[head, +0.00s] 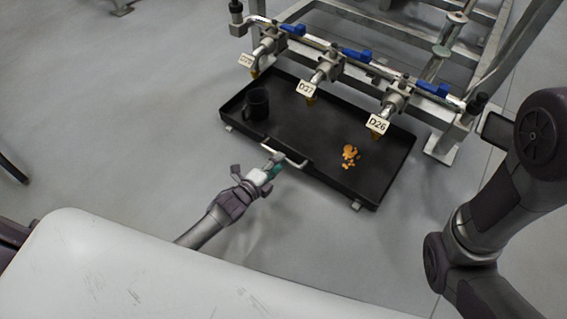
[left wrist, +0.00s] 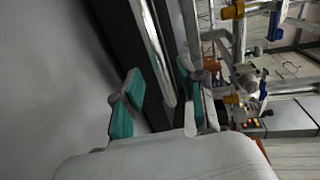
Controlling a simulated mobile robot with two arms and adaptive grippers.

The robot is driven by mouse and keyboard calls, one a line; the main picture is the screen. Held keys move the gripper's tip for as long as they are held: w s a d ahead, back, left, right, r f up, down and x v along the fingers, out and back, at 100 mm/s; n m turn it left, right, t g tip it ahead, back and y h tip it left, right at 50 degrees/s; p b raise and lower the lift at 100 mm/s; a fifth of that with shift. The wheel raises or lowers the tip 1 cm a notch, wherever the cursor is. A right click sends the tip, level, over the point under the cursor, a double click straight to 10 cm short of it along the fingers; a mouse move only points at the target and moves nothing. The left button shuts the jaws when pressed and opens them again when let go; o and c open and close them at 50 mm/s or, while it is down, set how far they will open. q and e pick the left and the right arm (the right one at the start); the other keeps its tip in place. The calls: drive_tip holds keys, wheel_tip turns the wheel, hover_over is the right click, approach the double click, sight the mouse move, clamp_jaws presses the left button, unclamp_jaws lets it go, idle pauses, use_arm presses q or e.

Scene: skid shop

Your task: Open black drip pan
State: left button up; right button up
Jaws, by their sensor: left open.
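The black drip pan (head: 305,145) sits low on the floor under a row of valves, at the front of a metal skid. A pale bar handle (head: 284,155) runs along its near edge; it also shows in the left wrist view (left wrist: 155,50). My left gripper (head: 273,165) is at the handle's left part. In the left wrist view its teal-padded fingers (left wrist: 163,104) are open, one on each side of the handle's line; I cannot tell whether they touch it. My right arm shows at the right edge in the head view, but its gripper is not in view.
A black mug (head: 256,104) and a small orange-brown pile (head: 350,156) are in the pan. Valves with tags such as D26 (head: 378,124) hang above it. The skid frame (head: 440,145) stands behind.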

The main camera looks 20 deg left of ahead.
use_arm(q)
drive_tip(key=shift+b+x, duration=0.7)
drive_tip(key=shift+x, duration=1.1)
clamp_jaws()
